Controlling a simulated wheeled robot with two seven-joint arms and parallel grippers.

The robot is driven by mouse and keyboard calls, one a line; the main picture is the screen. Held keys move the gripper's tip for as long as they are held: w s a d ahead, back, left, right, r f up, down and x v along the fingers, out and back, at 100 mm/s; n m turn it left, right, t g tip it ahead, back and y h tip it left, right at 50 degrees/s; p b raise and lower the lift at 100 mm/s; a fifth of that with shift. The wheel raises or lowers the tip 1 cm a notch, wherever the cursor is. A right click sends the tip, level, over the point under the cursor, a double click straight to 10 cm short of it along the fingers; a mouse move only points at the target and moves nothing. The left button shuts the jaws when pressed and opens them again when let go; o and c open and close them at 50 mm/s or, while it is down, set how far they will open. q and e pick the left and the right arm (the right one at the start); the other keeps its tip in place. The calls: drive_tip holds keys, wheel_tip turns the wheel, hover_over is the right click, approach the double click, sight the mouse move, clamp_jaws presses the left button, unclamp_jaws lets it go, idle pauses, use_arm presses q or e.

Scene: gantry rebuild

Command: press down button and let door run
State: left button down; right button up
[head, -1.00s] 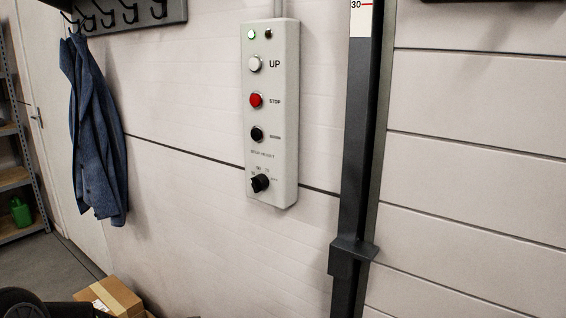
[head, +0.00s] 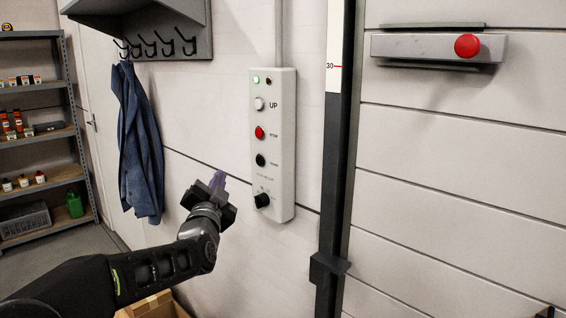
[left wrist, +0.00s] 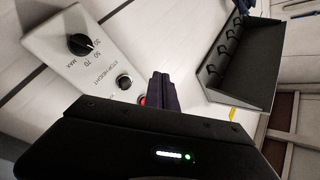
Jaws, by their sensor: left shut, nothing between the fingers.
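The door control panel (head: 286,190) is a pale box on the wall, with a white UP button (head: 259,104), a red STOP button (head: 259,132), a black down button (head: 261,160) and a black knob (head: 262,200) below. In the left wrist view the dark fingers (left wrist: 162,92) partly cover the red button, beside the black button (left wrist: 124,82). My right gripper is not in view.
The door (head: 450,150) is right of a dark vertical rail (head: 338,180), with a red-knobbed handle (head: 467,46) on it. A blue jacket (head: 138,140) hangs from a hook rack at left.

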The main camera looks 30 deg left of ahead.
sight(260, 161)
use_arm(q)
drive_tip(key=m, duration=0.1)
drive_tip(key=r+m, duration=0.1)
drive_tip(key=shift+d+m, duration=0.2)
drive_tip(key=shift+m, duration=0.1)
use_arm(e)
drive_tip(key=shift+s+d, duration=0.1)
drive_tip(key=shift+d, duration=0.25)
use_arm(q)
drive_tip(key=shift+r, duration=0.1)
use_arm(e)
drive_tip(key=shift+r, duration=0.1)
